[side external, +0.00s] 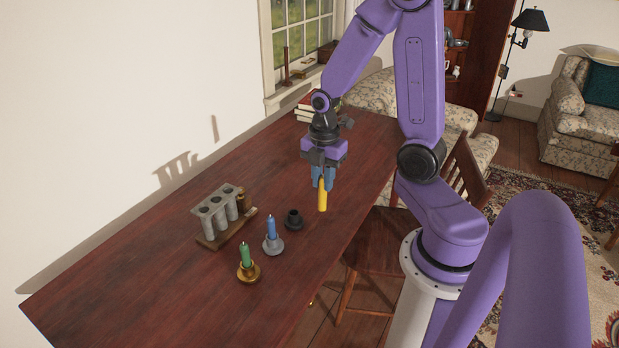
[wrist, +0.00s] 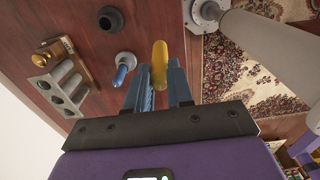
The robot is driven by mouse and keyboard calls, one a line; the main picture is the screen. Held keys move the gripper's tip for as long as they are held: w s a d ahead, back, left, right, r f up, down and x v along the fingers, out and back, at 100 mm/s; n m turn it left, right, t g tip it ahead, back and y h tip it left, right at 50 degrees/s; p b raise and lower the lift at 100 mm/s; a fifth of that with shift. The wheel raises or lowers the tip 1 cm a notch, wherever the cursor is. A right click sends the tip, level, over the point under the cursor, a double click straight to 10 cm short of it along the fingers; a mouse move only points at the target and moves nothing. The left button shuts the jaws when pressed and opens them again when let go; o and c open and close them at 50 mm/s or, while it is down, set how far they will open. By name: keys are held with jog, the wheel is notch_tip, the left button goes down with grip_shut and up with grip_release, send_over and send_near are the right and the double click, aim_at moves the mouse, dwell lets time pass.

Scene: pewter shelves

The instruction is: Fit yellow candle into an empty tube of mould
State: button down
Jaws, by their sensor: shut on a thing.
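My gripper (side external: 323,181) is shut on the yellow candle (side external: 322,199) and holds it upright, with its lower part sticking out below the blue fingers. In the wrist view the candle (wrist: 160,62) shows between the fingertips (wrist: 159,80). The mould (side external: 221,211) is a row of several grey tubes on a wooden base, to the left of my gripper. It also shows at the left of the wrist view (wrist: 65,83). The tube mouths look dark, and no candle shows in them. The gripper is well apart from the mould.
A blue candle (side external: 271,228) stands in a grey holder (side external: 273,246), and a green candle (side external: 246,256) in a brass holder (side external: 249,274). A dark holder (side external: 293,220) looks empty. These stand between the mould and the table's front edge. The table (side external: 150,270) is bare around them.

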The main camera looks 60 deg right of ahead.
jog(key=shift+s+a+r, duration=0.2)
jog(key=shift+s+r, duration=0.1)
jog(key=shift+s, duration=0.25)
jog(key=shift+s+a+r, duration=0.15)
jog(key=shift+s+r, duration=0.1)
jog(key=shift+s, duration=0.3)
jog(key=w+a, duration=0.4)
jog(key=w, duration=0.6)
jog(key=w+a, duration=0.5)
jog(key=w, duration=0.5)
jog(key=w+a, duration=0.4)
jog(key=w, duration=0.6)
jog(key=shift+w+f, duration=0.15)
jog(key=shift+f, duration=4.35)
jog(key=shift+f, duration=0.15)
jog(key=c, duration=1)
grip_release()
notch_tip(320, 180, up, 12)
jog(key=shift+r, duration=0.2)
